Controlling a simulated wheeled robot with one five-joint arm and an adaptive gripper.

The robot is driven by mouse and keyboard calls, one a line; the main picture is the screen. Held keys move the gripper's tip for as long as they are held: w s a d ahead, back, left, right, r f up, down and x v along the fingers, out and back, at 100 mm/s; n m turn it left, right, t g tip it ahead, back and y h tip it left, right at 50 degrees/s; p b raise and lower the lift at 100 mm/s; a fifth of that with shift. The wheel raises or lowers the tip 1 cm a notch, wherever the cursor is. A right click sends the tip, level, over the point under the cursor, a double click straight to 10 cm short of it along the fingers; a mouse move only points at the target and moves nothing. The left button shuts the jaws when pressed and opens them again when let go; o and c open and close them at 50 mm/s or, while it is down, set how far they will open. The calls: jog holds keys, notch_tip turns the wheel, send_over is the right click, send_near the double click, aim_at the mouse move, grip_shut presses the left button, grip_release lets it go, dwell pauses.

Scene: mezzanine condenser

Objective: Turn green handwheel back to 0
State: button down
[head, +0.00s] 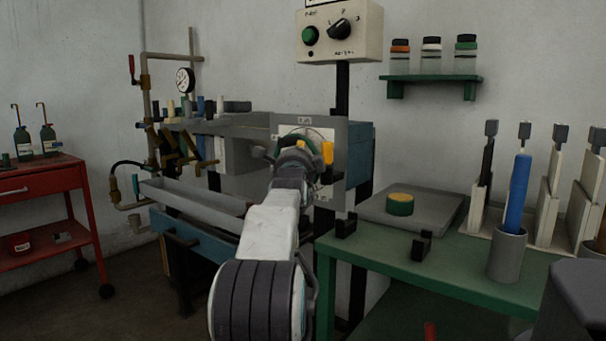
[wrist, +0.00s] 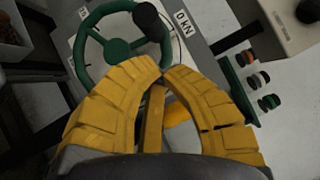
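The green handwheel (wrist: 118,46) shows in the wrist view at the upper left, with a spoked rim and a black knob (wrist: 148,15) at its upper right. A plate labelled "0 kN" (wrist: 184,23) lies beside the knob. In the head view only a green arc of the wheel (head: 285,139) shows behind my arm. My gripper (wrist: 164,67) has yellow fingers whose tips nearly meet at the rim's lower right edge. I cannot see the rim held between them. The fingers hide the lower rim. In the head view, my wrist hides most of the wheel.
A grey trough (head: 195,203) is left of my arm. A green bench (head: 440,270) at the right carries a grey plate with a green and yellow round piece (head: 400,204) and tool holders. A control box (head: 339,30) hangs above. A red cart (head: 45,180) stands far left.

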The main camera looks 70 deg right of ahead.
jog(key=v, duration=0.9)
jog(key=shift+a, duration=0.4)
